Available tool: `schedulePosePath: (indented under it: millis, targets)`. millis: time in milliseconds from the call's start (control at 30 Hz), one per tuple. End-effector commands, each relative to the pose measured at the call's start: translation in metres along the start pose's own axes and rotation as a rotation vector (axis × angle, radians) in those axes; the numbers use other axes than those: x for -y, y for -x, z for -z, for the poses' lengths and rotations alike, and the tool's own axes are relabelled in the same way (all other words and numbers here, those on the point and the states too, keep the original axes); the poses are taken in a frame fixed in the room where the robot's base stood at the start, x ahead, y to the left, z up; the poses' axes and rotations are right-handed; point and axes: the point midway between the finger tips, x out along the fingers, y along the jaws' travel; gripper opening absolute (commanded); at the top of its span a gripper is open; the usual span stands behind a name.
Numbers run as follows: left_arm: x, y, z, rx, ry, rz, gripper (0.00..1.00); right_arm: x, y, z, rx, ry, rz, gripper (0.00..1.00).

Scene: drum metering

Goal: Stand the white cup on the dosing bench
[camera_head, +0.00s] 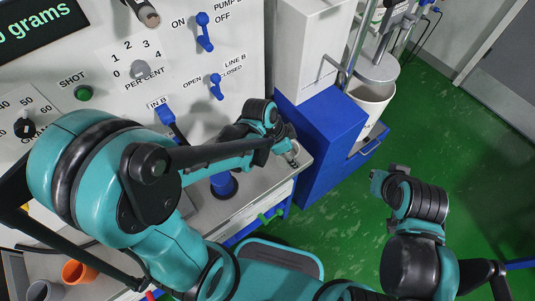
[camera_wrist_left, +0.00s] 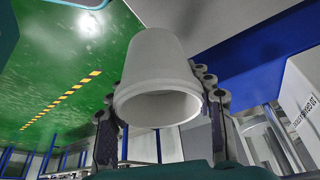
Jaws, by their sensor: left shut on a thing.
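The white cup (camera_wrist_left: 155,75) fills the middle of the left wrist view, its open mouth at the lower end, away from the green floor at the top. My left gripper (camera_wrist_left: 162,120) is shut on it, with a finger on each side. In the head view my left gripper (camera_head: 291,157) is at the right end of the dosing bench (camera_head: 207,214); I cannot make out the cup there. My right gripper (camera_head: 386,174) is over the green floor at the right, and its jaws are too unclear to read.
A blue round piece (camera_head: 223,186) stands on the bench beneath my left arm. An orange cup (camera_head: 80,272) and a grey cup (camera_head: 44,290) are at the lower left. A blue cabinet (camera_head: 320,145) and a white bucket (camera_head: 373,98) stand beyond the bench; levers line the panel.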

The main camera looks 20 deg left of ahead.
Motion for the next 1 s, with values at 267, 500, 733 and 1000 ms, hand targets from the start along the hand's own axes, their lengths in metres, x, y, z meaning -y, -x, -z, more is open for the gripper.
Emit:
schedulePosePath:
  millis: [267,500,733,1000]
  targets:
    - [0.055,-0.026,-0.043,-0.001,0.006,0.002,0.15,0.0,-0.021,-0.015,0.0,0.0,0.0,0.0]
    - [0.068,-0.033,-0.054,0.0,0.001,0.0,0.15,0.0,-0.026,-0.018,0.0,0.0,0.0,0.0]
    - [0.068,-0.064,-0.066,0.0,0.001,0.0,0.15,0.0,-0.041,-0.029,0.0,0.0,0.0,0.0]
    - [0.068,-0.066,-0.067,0.0,0.001,0.0,0.15,0.0,-0.04,-0.029,0.0,0.0,0.0,0.0]
